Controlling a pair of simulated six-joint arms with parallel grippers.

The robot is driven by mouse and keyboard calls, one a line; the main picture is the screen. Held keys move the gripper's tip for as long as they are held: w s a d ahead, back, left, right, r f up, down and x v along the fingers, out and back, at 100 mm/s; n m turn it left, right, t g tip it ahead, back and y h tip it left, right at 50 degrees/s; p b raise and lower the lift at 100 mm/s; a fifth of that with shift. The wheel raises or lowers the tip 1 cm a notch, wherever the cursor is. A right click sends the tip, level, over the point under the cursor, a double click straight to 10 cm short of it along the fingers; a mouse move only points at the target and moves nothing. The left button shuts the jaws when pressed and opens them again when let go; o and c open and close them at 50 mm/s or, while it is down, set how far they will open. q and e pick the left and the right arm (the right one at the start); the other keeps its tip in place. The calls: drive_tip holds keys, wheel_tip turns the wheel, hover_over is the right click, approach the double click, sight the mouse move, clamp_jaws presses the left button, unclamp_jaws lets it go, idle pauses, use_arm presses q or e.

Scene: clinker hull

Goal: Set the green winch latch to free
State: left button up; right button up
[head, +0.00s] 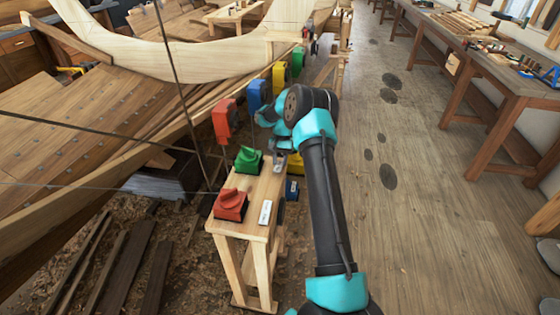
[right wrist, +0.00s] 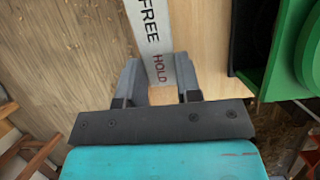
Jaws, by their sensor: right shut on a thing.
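The green winch latch (head: 248,160) sits on top of a narrow wooden stand, behind a red latch. In the right wrist view, part of a green body (right wrist: 285,60) shows at the right edge. My right gripper (head: 279,160) is down beside the green latch, on its right. In the right wrist view its two fingers (right wrist: 158,85) lie on either side of a pale plate (right wrist: 155,40) lettered FREE and HOLD, and it looks shut on the end of that plate. The fingers are apart from the green body. My left gripper is not in view.
A red latch (head: 230,204) with a white label (head: 265,212) stands on the near end of the wooden stand (head: 240,228). Red (head: 223,119), blue (head: 257,95) and yellow (head: 280,76) blocks line the hull behind.

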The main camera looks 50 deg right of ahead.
sight(278, 167)
idle(0.3)
drive_tip(key=shift+s+a+r+t+h, duration=0.15)
drive_tip(key=shift+t+h, duration=0.15)
drive_tip(key=shift+h, duration=0.2)
drive_tip(key=shift+a+r+t+h, duration=0.15)
drive_tip(key=shift+t+h, duration=0.15)
drive_tip(key=shift+h, duration=0.2)
drive_tip(key=shift+s+a+r+t+h, duration=0.15)
drive_tip(key=shift+t+h, duration=0.25)
drive_tip(key=shift+h, duration=0.2)
drive_tip(key=shift+a+r+t+h, duration=0.15)
drive_tip(key=shift+t+h, duration=0.25)
drive_tip(key=shift+h, duration=0.5)
drive_tip(key=o, duration=0.9)
drive_tip(key=r, duration=0.5)
drive_tip(key=a+r, duration=0.1)
drive_tip(key=r, duration=0.5)
drive_tip(key=s+r, duration=0.1)
drive_tip(key=r, duration=0.5)
drive_tip(key=shift+a+r, duration=0.15)
drive_tip(key=shift+a, duration=0.15)
